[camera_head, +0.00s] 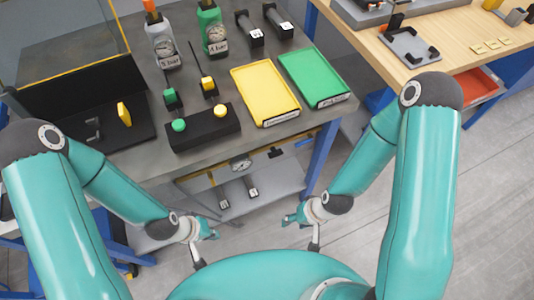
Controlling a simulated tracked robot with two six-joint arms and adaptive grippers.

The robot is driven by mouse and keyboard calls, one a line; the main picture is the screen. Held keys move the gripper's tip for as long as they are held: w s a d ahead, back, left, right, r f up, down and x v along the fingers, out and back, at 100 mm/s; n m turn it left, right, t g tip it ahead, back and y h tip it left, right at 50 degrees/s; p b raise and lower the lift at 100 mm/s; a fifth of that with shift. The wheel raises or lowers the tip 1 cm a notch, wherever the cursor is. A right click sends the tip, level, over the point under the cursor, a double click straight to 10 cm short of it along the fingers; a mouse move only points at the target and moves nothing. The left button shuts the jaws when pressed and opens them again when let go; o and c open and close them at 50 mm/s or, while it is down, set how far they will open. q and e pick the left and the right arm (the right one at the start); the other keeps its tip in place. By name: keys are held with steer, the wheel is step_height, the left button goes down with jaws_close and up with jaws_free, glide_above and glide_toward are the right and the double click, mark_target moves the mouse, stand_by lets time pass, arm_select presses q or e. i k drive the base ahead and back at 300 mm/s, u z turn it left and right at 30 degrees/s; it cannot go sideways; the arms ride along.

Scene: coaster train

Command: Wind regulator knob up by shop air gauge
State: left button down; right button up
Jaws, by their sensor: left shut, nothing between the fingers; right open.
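A round white-faced gauge (240,164) sits below the bench's front edge beside a yellow pipe (215,180). A small dark part (275,152) is on the right of this pipe; I cannot tell whether it is the regulator knob. My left gripper (214,234) is shut and empty, in front of and below the bench edge. My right gripper (287,220) is open and empty, further right. Neither touches the gauge.
The grey bench holds a black button box (203,130), a yellow tray (265,94), a green tray (313,77) and two black cylinders (249,28). A lower shelf (275,180) carries small labelled cylinders. A wooden table (455,45) is at upper right. Floor at right is clear.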

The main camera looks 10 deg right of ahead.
mark_target(275, 152)
steer(key=z, duration=0.1)
steer(key=k, duration=1)
steer(key=z, duration=0.9)
steer(key=i, duration=0.45)
steer(key=u, duration=0.35)
